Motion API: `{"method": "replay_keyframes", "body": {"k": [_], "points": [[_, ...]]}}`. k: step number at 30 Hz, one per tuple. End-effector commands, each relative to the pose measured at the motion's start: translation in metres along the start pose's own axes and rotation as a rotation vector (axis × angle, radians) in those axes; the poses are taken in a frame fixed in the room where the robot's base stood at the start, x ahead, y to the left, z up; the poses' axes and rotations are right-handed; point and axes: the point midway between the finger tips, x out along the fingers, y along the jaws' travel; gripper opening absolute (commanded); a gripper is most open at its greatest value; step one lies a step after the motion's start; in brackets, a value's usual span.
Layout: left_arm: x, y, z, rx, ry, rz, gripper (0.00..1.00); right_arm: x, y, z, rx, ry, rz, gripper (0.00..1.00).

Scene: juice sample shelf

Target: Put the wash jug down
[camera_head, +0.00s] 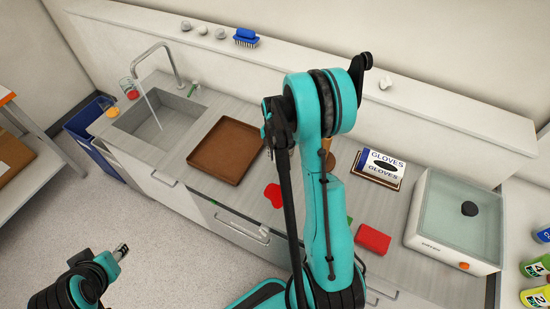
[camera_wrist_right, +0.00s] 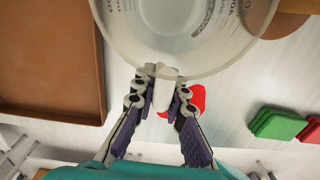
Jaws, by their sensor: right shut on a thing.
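The wash jug (camera_wrist_right: 185,32) is a translucent pale vessel with printed graduation marks, at the top of the right wrist view. My right gripper (camera_wrist_right: 164,98) is shut on its pale handle. I look down on the jug and cannot tell whether its base touches the counter. In the head view my right arm hides the jug and the right gripper. My left gripper (camera_head: 122,250) hangs over the floor at the lower left, away from the counter; its finger gap is too small to judge.
A brown tray (camera_head: 226,150) lies between the sink (camera_head: 160,122), its tap running, and my right arm. On the counter are a red patch (camera_head: 273,196), a red block (camera_head: 373,238), a green block (camera_wrist_right: 272,122), a gloves box (camera_head: 380,166) and a glass-topped white appliance (camera_head: 455,220).

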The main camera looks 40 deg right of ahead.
Motion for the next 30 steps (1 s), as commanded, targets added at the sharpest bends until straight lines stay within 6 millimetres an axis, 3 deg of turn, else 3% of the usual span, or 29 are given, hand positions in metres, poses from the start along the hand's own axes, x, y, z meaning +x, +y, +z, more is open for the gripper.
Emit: {"method": "replay_keyframes", "body": {"k": [3,13,14,16,26,30], "points": [[0.002,0.000,0.001,0.000,0.000,0.000,0.40,0.013,0.000,0.000,0.000,-0.001,0.000,0.00],[0.004,0.000,0.003,0.000,0.000,0.000,0.40,0.015,0.000,0.000,0.000,-0.001,0.000,0.00],[0.004,0.000,0.003,0.000,0.000,0.000,0.40,0.015,0.000,0.000,0.000,0.000,0.000,0.17],[0.003,0.000,0.002,0.000,0.000,0.000,0.40,0.014,0.000,0.000,0.000,0.000,0.000,0.33],[0.002,0.000,0.001,0.000,0.000,0.000,0.40,0.012,0.000,0.000,0.000,0.000,0.000,0.33],[-0.001,0.000,-0.001,0.000,0.000,0.000,0.40,-0.002,0.000,-0.001,0.000,0.000,0.000,0.33]]}}
